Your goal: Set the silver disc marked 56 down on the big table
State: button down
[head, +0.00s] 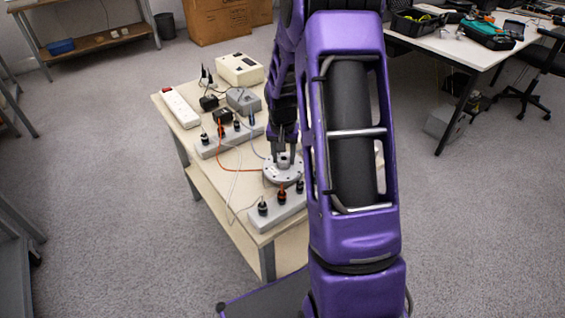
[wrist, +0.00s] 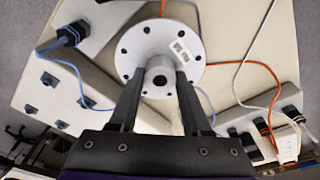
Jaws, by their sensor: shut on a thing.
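The silver disc (head: 284,174) is round, with holes around its rim and a raised hub in the middle. In the wrist view the disc (wrist: 137,45) carries a small white label whose marking I cannot read clearly. My gripper (head: 283,155) points down at the hub. In the wrist view the fingers of my gripper (wrist: 158,80) are shut on the hub from both sides. The disc is over the front part of the small cream table (head: 235,180); I cannot tell whether it touches the top. A large white table (head: 470,52) stands at the upper right.
Grey power strips (head: 278,208) with black plugs, an orange cable (head: 240,170), a white strip (head: 181,107) and a beige box (head: 240,69) crowd the small table. Tools and cases (head: 488,36) cover much of the white table; its near left part looks bare. Carpet lies between the tables.

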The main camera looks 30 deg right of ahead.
aim_at(283, 159)
jog(key=shift+f, duration=1.35)
jog(key=shift+f, duration=0.15)
jog(key=shift+f+b, duration=0.15)
jog(key=shift+b, duration=0.2)
jog(key=shift+c, duration=1.8)
grip_release()
